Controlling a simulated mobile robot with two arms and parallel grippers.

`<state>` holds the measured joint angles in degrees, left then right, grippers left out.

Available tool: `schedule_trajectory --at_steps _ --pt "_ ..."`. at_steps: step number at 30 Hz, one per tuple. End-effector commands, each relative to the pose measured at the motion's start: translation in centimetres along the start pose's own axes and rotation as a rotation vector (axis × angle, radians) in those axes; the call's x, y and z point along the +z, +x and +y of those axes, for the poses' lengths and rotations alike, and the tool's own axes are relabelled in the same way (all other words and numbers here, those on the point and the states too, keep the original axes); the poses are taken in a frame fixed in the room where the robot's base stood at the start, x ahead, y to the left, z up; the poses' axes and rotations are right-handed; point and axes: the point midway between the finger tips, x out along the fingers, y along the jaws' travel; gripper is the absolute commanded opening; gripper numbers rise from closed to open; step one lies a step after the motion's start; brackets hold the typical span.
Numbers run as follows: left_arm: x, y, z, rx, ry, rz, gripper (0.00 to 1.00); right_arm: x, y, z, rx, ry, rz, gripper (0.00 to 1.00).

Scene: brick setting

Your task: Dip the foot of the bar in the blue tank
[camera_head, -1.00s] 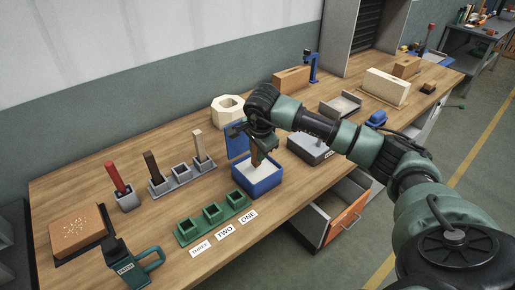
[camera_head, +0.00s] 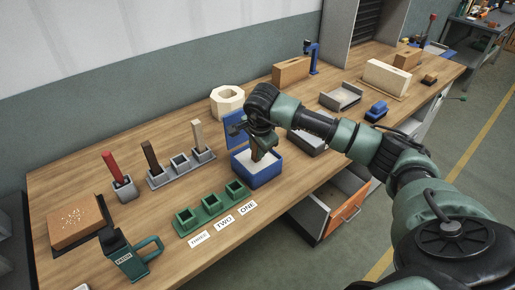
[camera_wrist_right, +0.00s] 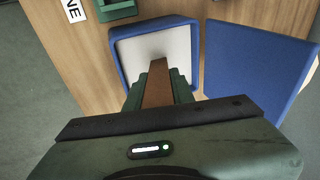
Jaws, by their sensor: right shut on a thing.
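My right gripper (camera_head: 264,146) is shut on a brown bar (camera_head: 256,153) above the blue tank (camera_head: 259,179). The tank is an open box with a white filling. In the right wrist view the bar (camera_wrist_right: 158,88) stands between the two green fingers. Its foot points down into the open tank (camera_wrist_right: 124,62), over the white filling (camera_wrist_right: 152,46). I cannot tell whether the foot touches the filling. A blue panel (camera_head: 233,124) stands at the tank's far side and also shows in the right wrist view (camera_wrist_right: 255,68). My left gripper is out of view.
A green three-socket block (camera_head: 210,210) lies in front, with labels THREE, TWO and ONE. A grey tray (camera_head: 341,97) and a white octagonal block (camera_head: 227,101) stand farther back.

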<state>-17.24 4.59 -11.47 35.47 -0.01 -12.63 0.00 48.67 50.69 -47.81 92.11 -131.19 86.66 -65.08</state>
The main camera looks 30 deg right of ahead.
Motion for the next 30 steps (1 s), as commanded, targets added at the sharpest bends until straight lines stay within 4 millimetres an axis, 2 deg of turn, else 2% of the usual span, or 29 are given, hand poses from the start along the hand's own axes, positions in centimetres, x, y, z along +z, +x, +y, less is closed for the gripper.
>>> schedule_trajectory --at_steps 30 --pt "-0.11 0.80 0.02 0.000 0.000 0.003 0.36 0.14 0.85 0.24 -0.001 0.001 0.000 0.00"
